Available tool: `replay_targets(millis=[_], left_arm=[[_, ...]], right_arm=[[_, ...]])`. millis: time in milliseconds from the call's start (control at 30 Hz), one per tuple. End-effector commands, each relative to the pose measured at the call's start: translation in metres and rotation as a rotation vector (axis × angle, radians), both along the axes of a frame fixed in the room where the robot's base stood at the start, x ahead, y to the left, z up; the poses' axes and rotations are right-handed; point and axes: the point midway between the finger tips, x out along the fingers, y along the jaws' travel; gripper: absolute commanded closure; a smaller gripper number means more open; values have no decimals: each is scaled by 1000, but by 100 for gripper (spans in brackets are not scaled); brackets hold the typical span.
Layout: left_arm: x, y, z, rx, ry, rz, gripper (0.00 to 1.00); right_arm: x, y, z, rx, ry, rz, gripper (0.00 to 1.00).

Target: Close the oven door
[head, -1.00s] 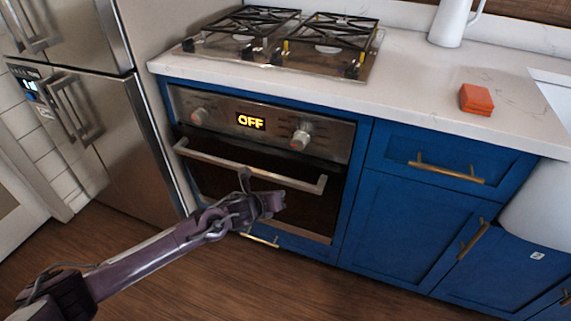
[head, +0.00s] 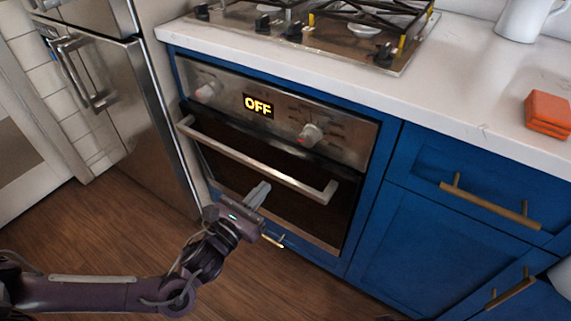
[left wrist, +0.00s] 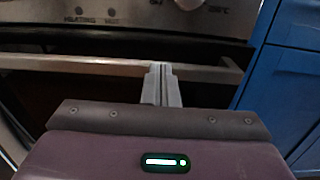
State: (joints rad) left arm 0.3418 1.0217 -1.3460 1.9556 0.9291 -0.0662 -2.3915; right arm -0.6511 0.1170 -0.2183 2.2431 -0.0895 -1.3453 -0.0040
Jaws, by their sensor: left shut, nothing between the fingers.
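The oven door (head: 235,180) is a dark panel with a pale metal bar handle (head: 262,165) across its top. It stands upright or nearly so, with a dark band between it and the control panel; I cannot tell if a narrow gap remains. My left gripper (head: 260,190) is shut and empty, in front of the door just below the handle. In the left wrist view the fingers (left wrist: 160,72) point at the door, and their tips overlap the handle (left wrist: 90,66). Contact is unclear. My right gripper is not in view.
The oven's control panel (head: 285,112) reads OFF. Blue cabinets (head: 430,240) with brass handles stand to the right, a steel fridge (head: 125,100) to the left. A white counter (head: 330,75) with a gas hob (head: 385,50) is above. The wooden floor (head: 100,225) in front is clear.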

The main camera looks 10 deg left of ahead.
Motion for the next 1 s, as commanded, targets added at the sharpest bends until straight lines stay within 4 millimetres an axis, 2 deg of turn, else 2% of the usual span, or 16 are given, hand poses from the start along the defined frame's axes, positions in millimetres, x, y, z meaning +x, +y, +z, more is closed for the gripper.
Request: replay_targets(millis=[33,200,400,600,1000], left_arm=[[12,-5,2,-2,-7,-1,100],[47,-17,4,-2,-3,0,100],[78,-28,6,-2,-2,0,100],[91,-33,6,-2,2,1,100],[94,-34,8,0,5,0,100]], right_arm=[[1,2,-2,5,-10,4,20],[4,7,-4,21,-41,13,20],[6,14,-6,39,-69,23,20],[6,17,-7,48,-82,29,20],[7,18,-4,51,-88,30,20]])
